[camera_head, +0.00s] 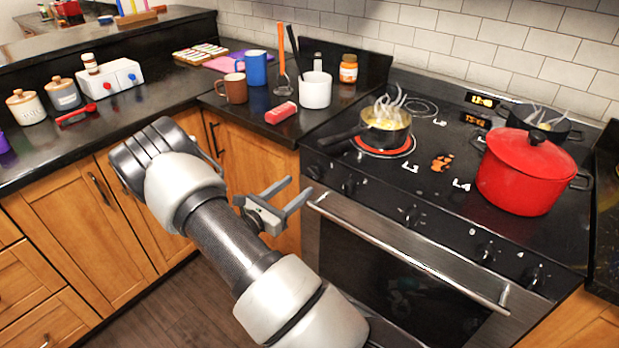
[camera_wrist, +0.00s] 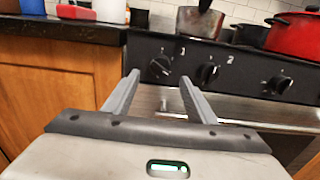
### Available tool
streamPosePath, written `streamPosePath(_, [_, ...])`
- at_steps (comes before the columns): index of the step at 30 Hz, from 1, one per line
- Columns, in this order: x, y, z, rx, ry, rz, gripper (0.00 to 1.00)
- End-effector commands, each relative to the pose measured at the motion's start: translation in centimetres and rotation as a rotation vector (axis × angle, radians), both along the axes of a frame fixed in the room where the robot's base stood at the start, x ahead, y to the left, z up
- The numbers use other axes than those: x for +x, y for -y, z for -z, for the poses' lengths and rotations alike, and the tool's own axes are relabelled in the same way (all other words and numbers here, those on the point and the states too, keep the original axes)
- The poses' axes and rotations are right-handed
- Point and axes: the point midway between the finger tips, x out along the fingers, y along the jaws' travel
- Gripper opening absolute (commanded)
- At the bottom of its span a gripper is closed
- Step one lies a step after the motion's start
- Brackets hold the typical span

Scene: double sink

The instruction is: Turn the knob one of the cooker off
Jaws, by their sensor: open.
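The cooker (camera_head: 440,150) has a black front panel with several dark knobs. Knob one (camera_wrist: 160,67) is the leftmost, with a small "1" beside it in the wrist view; it also shows in the head view (camera_head: 314,172). Knob two (camera_wrist: 207,73) sits to its right, marked "2". The front-left burner (camera_head: 384,150) glows red under a steaming pan (camera_head: 385,130). My gripper (camera_head: 299,186) is open and empty, in front of the panel's left end, apart from the knobs. In the wrist view, knob one appears between the fingertips (camera_wrist: 158,77).
A steel oven handle (camera_head: 410,255) runs below the knobs, close to my gripper. The pan handle (camera_head: 342,137) points left over the cooker's edge. A red pot (camera_head: 530,170) stands at right. A white cup (camera_head: 315,90) and mugs stand on the left counter.

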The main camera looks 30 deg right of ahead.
Motion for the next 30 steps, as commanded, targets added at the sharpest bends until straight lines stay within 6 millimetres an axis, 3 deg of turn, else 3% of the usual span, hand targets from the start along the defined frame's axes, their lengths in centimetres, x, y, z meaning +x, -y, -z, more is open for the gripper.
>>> streamPosePath(3, [0.7, 2.6, 0.1, -0.001, 0.0, 0.005, 0.52])
streamPosePath(9, [1.8, 5.5, 0.1, 0.0, 0.0, 0.003, 0.52])
streamPosePath(15, [2.3, 6.8, 0.0, 0.001, -0.001, 0.001, 0.52])
streamPosePath(23, [2.3, 6.9, 0.0, 0.001, -0.001, 0.001, 0.52])
streamPosePath(30, [2.3, 6.8, 0.0, 0.0, 0.0, 0.001, 0.14])
